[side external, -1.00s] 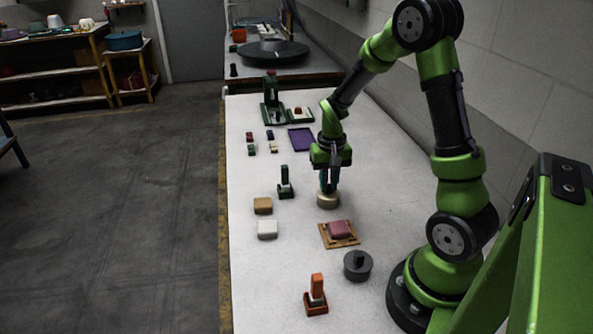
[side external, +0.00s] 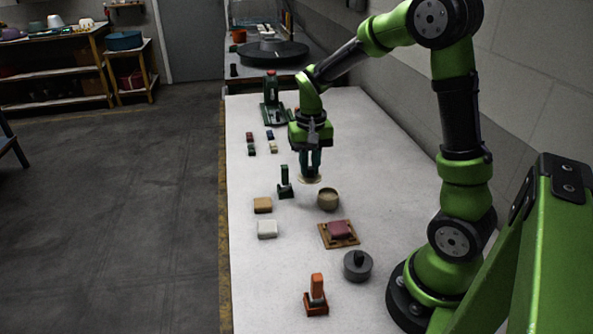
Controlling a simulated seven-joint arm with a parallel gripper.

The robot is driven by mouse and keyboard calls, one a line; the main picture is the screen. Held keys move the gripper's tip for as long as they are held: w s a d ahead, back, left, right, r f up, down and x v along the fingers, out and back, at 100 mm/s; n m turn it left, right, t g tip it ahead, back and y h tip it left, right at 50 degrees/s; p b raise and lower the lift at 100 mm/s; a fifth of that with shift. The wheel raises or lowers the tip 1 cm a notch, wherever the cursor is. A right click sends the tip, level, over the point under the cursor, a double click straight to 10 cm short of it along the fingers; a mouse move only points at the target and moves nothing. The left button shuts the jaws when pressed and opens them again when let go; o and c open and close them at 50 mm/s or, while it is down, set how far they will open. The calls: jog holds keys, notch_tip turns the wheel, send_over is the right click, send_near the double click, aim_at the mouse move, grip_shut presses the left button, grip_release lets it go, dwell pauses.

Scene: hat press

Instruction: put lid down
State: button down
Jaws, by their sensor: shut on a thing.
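My gripper (side external: 310,173) is shut on a pale cream lid (side external: 309,180). The lid is held flat, up and to the left of a small tan pot (side external: 328,200) in the side view. The pot stands upright on the white table with its open top showing. Lid and pot are apart. I cannot tell whether the lid touches the table or hangs just above it. The fingertips cover the lid's middle.
A dark green stamp (side external: 285,183) stands close left of the lid. Nearer are a tan block (side external: 263,205), a white block (side external: 267,229), a pink block on a wooden board (side external: 339,231), a grey knobbed pot (side external: 357,265) and an orange stamp (side external: 316,297).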

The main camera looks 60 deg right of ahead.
aim_at(300, 178)
jog(key=f, duration=0.1)
jog(key=a+f, duration=0.1)
jog(key=f, duration=0.1)
jog(key=w+a+f, duration=0.1)
jog(key=f, duration=0.1)
jog(key=shift+w+a+f, duration=0.1)
jog(key=shift+a, duration=0.15)
jog(key=shift+f, duration=2.2)
jog(key=shift+f, duration=0.15)
jog(key=c, duration=1.1)
grip_release()
